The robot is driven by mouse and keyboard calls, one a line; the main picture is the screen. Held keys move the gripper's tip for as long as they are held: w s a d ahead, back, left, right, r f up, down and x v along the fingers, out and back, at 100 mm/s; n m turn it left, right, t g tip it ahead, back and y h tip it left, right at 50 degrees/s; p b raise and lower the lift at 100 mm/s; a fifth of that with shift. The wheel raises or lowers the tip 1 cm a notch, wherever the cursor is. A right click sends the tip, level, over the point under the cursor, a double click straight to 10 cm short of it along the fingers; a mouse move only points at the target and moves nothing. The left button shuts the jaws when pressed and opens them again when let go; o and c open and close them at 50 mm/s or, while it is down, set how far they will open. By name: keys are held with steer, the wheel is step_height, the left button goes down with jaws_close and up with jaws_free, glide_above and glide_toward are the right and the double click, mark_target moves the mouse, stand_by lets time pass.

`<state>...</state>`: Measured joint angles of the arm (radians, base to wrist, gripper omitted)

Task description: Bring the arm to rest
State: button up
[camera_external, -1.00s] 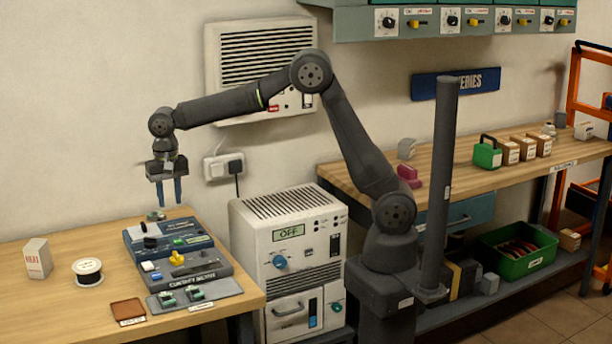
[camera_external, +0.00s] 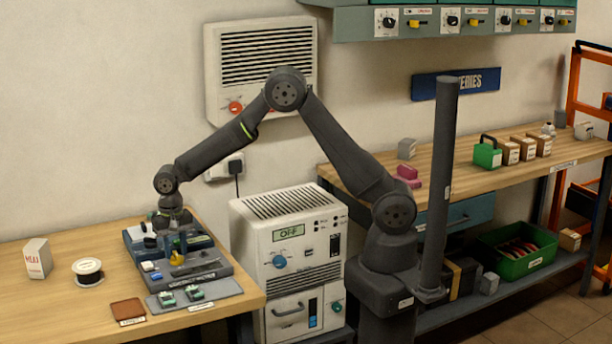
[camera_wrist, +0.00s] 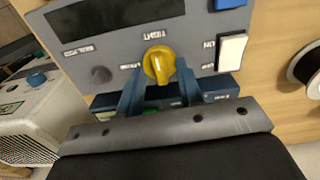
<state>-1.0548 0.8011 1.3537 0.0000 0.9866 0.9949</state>
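My gripper (camera_external: 172,232) is low over the dark grey device (camera_external: 212,272) on the left wooden table, with the arm bent down to it. In the wrist view my gripper's two blue fingers (camera_wrist: 159,72) stand apart, one on each side of a yellow knob (camera_wrist: 158,62) on the panel. A small gap seems to show between the fingers and the knob; I cannot tell whether either touches it. The yellow knob also shows in the external view (camera_external: 177,258). The fingertips are mostly hidden there.
The panel carries a white switch (camera_wrist: 231,50) and a dark display (camera_wrist: 110,18). A wire spool (camera_external: 88,271), a white box (camera_external: 38,258) and a brown pad (camera_external: 127,310) lie on the table. A white power unit (camera_external: 293,250) stands to the right. Above the arm is free.

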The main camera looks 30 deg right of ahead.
stand_by(0.4)
step_height(320, 180, up, 17)
step_height(320, 180, down, 17)
steer(key=shift+f, duration=0.2)
steer(key=n, duration=0.7)
steer(key=shift+r, duration=0.1)
step_height(320, 180, up, 10)
stand_by(0.5)
steer(key=shift+o, duration=0.5)
